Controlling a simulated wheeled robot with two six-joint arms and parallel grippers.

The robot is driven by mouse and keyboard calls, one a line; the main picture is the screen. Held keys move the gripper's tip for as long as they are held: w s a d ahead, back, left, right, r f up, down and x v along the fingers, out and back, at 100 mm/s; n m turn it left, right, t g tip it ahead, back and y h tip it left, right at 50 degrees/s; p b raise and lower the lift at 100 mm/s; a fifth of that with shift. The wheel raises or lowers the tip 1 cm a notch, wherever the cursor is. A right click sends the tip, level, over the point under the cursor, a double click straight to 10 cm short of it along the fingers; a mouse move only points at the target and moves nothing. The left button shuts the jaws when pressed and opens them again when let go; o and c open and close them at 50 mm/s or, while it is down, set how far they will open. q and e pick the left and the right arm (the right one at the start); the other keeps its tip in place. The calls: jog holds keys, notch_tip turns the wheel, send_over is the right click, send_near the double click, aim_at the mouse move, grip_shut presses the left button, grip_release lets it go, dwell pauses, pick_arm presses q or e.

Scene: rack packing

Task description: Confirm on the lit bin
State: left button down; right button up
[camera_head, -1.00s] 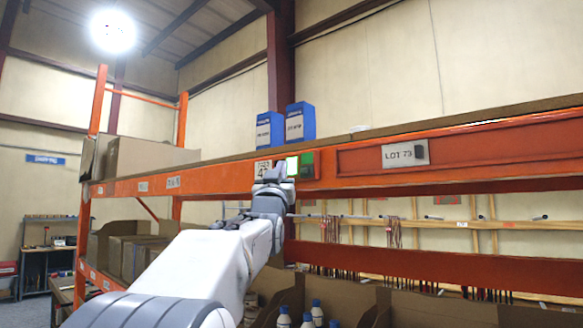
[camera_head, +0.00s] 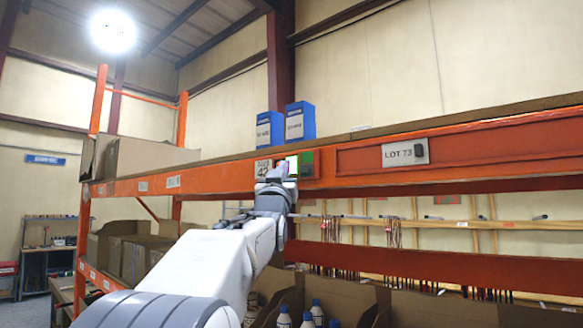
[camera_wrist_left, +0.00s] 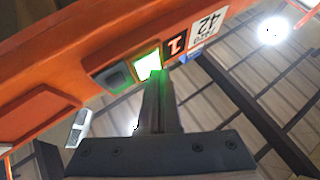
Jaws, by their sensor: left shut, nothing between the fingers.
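The lit module (camera_wrist_left: 148,64) glows white with a green rim on the orange beam in the left wrist view. A darker green-grey module (camera_wrist_left: 113,77) sits beside it; in the head view it is a green block (camera_head: 306,164). My left gripper (camera_wrist_left: 158,76) is shut and empty, its fingertips at the lit module's lower edge, with green light on them. I cannot tell whether they touch it. In the head view the left gripper (camera_head: 281,170) hides part of the lit module. A "42" label (camera_head: 263,169) is just left of it. My right gripper is not in view.
The orange beam (camera_head: 222,182) runs across the rack, with a "LOT 73" plate (camera_head: 405,153) to the right. Blue boxes (camera_head: 300,122) stand on top. Cardboard bins (camera_head: 430,308) and white bottles with blue caps (camera_head: 317,311) are on the shelf below.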

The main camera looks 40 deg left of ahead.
pick_arm(q)
jog(key=shift+w, duration=0.5)
dwell(0.7)
jog(key=shift+s, duration=0.1)
jog(key=shift+s+f+b, duration=0.1)
jog(key=shift+s+b, duration=0.5)
jog(key=shift+b, duration=0.05)
jog(key=shift+s, duration=0.15)
jog(key=shift+s, duration=0.1)
jog(key=s, duration=0.1)
jog(key=s+b, duration=0.1)
jog(key=s, duration=0.1)
jog(key=s+b, duration=0.1)
jog(key=shift+s+a, duration=0.25)
jog(key=shift+s, duration=0.15)
